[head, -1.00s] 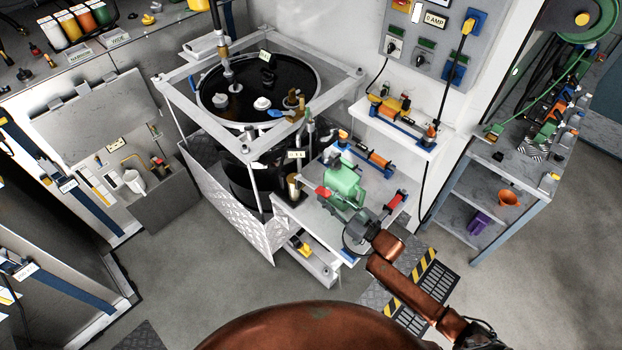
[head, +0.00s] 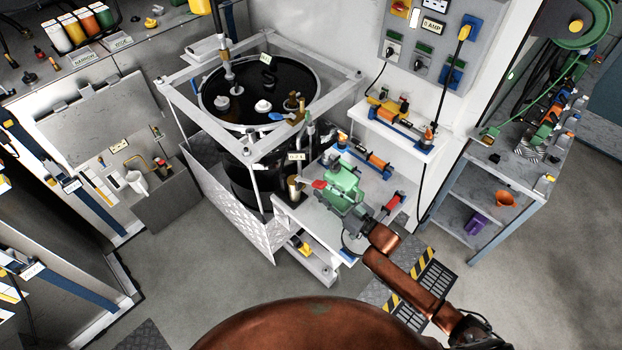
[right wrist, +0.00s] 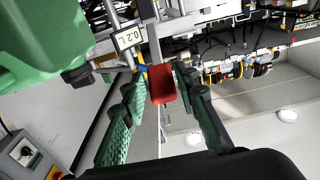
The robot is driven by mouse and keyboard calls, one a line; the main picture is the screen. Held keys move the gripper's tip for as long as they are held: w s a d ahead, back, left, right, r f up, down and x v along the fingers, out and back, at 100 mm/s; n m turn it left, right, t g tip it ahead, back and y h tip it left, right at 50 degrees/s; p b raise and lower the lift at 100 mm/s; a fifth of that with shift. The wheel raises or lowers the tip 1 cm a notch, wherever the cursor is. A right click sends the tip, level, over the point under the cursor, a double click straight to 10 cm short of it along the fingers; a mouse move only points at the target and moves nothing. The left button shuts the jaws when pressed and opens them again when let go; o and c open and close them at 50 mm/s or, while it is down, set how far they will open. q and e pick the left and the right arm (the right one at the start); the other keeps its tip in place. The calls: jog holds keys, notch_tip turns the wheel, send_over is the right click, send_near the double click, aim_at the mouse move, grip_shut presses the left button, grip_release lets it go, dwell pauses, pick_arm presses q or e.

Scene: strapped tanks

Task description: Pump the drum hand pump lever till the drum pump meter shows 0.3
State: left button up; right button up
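The drum hand pump lever shows its red grip (head: 319,184) in the head view, left of my right gripper (head: 328,190). The red grip also shows in the right wrist view (right wrist: 162,84), between the two green fingers. The fingers stand apart around it, with a narrow gap visible on the left side. The drum pump meter (right wrist: 130,37) reads 0.2 L in the right wrist view; its small white plate also shows in the head view (head: 296,156). The pump body is partly hidden behind my gripper. My left gripper is not in view.
A dark open tank (head: 225,95) stands in a white frame (head: 255,160) left of the gripper. A wall shelf (head: 395,135) with orange and blue fittings is at upper right. A grey panel (head: 425,40) hangs above it.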

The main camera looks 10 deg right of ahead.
jog(key=o, duration=0.4)
jog(key=shift+f, duration=0.1)
jog(key=shift+o, duration=0.2)
jog(key=shift+d, duration=0.1)
jog(key=p+v, duration=0.2)
jog(key=v, duration=0.5)
